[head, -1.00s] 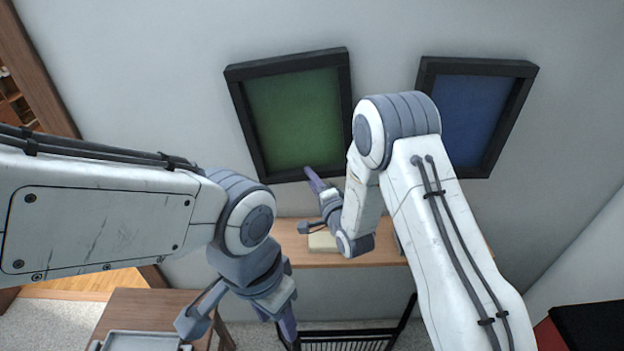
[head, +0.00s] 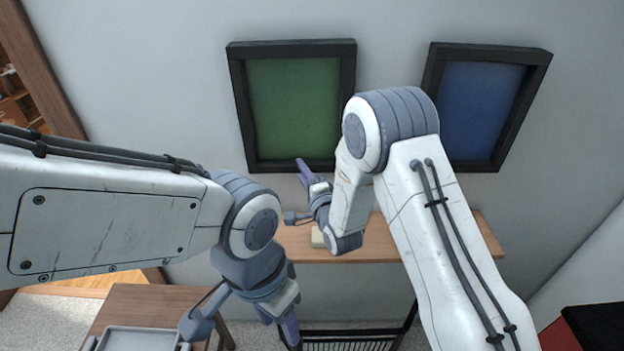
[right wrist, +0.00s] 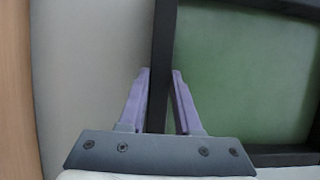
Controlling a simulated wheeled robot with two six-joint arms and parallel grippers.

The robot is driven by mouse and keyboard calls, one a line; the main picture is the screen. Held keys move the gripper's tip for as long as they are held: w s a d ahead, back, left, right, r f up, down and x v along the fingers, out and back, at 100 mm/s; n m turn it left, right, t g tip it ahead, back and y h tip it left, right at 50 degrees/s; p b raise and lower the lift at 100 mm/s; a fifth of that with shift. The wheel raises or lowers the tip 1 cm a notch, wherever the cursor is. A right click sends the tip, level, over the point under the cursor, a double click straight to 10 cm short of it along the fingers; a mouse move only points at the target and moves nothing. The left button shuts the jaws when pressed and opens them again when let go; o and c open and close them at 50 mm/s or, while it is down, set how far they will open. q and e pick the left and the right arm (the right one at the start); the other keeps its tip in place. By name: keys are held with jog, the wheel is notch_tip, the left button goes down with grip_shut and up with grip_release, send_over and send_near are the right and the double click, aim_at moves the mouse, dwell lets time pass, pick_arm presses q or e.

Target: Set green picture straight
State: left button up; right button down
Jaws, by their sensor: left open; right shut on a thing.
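The green picture (head: 295,105) hangs on the wall in a black frame. In the head view its top and bottom edges look almost level. My right gripper (head: 303,170) is at the frame's lower edge. In the right wrist view its two purple fingers (right wrist: 160,85) are shut on a dark frame bar, one on each side, with the green face (right wrist: 240,75) to the right. My left gripper (head: 278,322) hangs low at the bottom of the head view, open and away from the picture. My right arm covers the picture's lower right corner.
A blue picture (head: 480,110) in a black frame hangs to the right. A wooden shelf or desk (head: 385,242) with a small pale object (head: 317,238) on it is below. A small wooden table (head: 140,305) with a grey tray (head: 140,338) stands at lower left.

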jog(key=shift+a, duration=0.25)
jog(key=c, duration=0.6)
grip_release()
jog(key=shift+s, duration=0.15)
jog(key=b+v, duration=0.3)
jog(key=v, duration=0.7)
jog(key=shift+d, duration=0.15)
jog(key=shift+f, duration=0.1)
